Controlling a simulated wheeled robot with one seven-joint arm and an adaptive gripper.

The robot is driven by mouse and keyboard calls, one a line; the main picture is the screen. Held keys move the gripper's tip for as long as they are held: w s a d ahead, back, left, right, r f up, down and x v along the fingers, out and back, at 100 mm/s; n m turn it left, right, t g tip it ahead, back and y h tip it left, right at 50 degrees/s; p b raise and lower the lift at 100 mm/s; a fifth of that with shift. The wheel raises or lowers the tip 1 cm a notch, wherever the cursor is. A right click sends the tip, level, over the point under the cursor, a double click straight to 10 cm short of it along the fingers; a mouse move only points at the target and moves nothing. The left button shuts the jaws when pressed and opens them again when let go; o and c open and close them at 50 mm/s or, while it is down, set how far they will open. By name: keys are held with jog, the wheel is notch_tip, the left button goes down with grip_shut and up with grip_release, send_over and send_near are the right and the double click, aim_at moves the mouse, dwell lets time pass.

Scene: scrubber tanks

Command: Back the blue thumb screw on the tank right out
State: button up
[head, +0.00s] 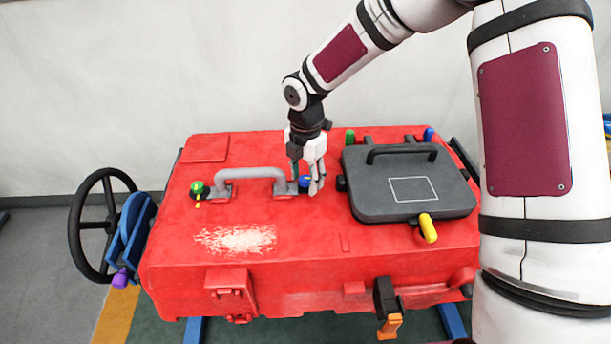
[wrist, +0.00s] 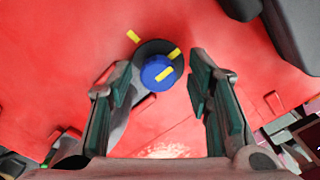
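The blue thumb screw (head: 305,182) is on top of the red tank (head: 330,240), at the right end of the grey handle. In the wrist view the blue thumb screw (wrist: 157,71) shows a yellow stripe on its cap and a dark round collar around it. Yellow marks lie on the collar and on the red surface nearby. My gripper (head: 308,186) points down over the screw. In the wrist view my gripper (wrist: 163,90) has its fingers spread apart, with the screw showing between and just beyond the tips. I see no contact with it.
The grey handle (head: 250,174) runs left from the screw to a green knob (head: 198,188). A dark hatch lid (head: 375,205) with a yellow lever (head: 428,228) stands close on the right. A black handwheel (head: 80,225) is at the far left.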

aim_at(305, 178)
notch_tip(305, 178, up, 12)
dwell(0.6)
